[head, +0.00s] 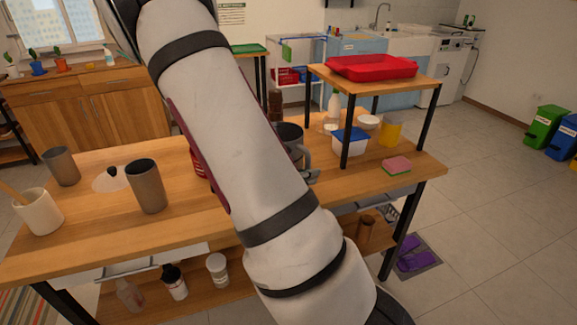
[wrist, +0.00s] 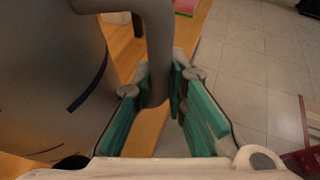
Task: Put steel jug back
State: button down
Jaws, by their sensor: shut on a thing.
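The steel jug (head: 291,132) stands upright at the right part of the wooden table in the head view, largely hidden behind my arm. Its grey body (wrist: 45,70) fills the left of the wrist view, with the curved handle (wrist: 155,40) running down between my fingers. My gripper (wrist: 161,88) is shut on that handle, with teal pads on either side of it. In the head view the gripper (head: 311,176) is mostly hidden by my arm. I cannot tell whether the jug's base touches the table.
Two steel cups (head: 147,187) (head: 62,166), a white crock (head: 38,213) and a white lid (head: 108,181) are on the table's left. A raised shelf with a red tray (head: 372,67) stands right of the jug, above a blue-lidded tub (head: 350,140). A pink sponge (head: 397,165) lies near the right edge.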

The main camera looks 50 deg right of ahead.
jog(key=shift+w+d+f+b, duration=0.2)
jog(key=shift+w+d+f, duration=0.6)
jog(key=shift+w+d, duration=0.9)
jog(key=shift+w+d+f+b, duration=0.25)
jog(key=shift+w+d+f, duration=0.5)
jog(key=shift+w+d, duration=0.85)
jog(key=shift+w+d+f+b, duration=0.2)
jog(key=shift+w+d+f, duration=0.6)
jog(key=shift+w+d, duration=0.9)
jog(key=shift+s+d+f, duration=0.1)
jog(key=shift+s+d, duration=0.25)
jog(key=shift+s, duration=0.05)
jog(key=c, duration=1.6)
grip_release()
jog(key=shift+f, duration=0.1)
